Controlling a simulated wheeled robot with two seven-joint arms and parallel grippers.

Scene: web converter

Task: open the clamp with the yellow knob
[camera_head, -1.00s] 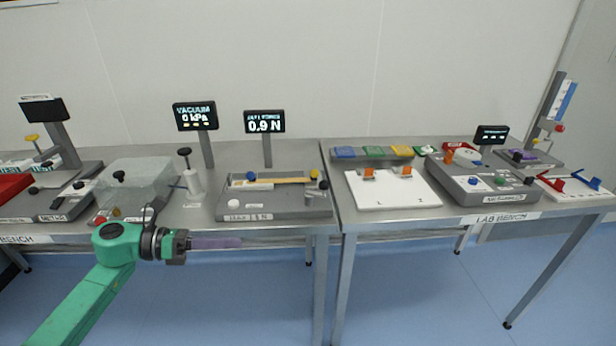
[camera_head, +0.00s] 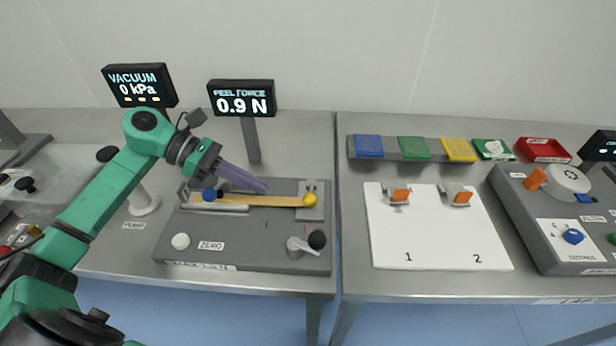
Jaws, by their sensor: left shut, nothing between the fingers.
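The clamp with the yellow knob (camera_head: 310,199) is at the right end of a tan strip (camera_head: 268,200) on the grey peel-force device (camera_head: 240,250). The strip's left end lies at a second clamp with a blue knob (camera_head: 209,194). My left gripper (camera_head: 262,187) has long purple fingers that are shut and empty. They reach in from the left, over the back of the strip, between the two knobs and apart from the yellow knob. I cannot tell their exact height above the strip. My right gripper is not in view.
The device also bears a white knob (camera_head: 180,241) and a lever with a black ball (camera_head: 317,239). A peel force display reading 0.9 N (camera_head: 241,98) stands behind. A white board with orange clips (camera_head: 435,245) lies on the right bench, past a narrow gap.

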